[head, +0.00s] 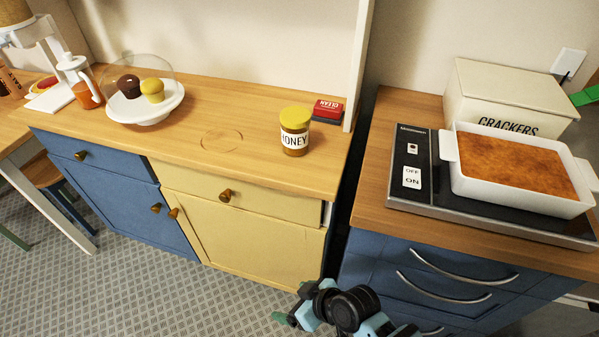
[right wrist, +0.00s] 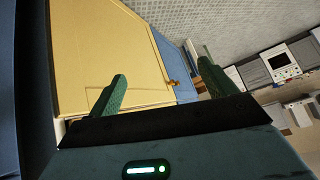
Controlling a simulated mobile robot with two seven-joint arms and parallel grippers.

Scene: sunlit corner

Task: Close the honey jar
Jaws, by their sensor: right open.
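The honey jar (head: 295,140) stands upright on the wooden counter above the yellow cabinet, near the counter's right end. A yellow lid (head: 296,117) sits on top of it; I cannot tell whether it is fully tight. My right gripper (head: 288,315) is low in front of the cabinets, well below the counter and apart from the jar. In the right wrist view my right gripper (right wrist: 165,85) shows its two green fingers spread wide with nothing between them. The jar is not in that view. My left gripper is in neither view.
A red box (head: 328,108) lies behind the jar by an upright white post. A domed cake stand (head: 146,104) with two muffins is at the left. A white baking dish (head: 521,190) sits on the cooktop at the right.

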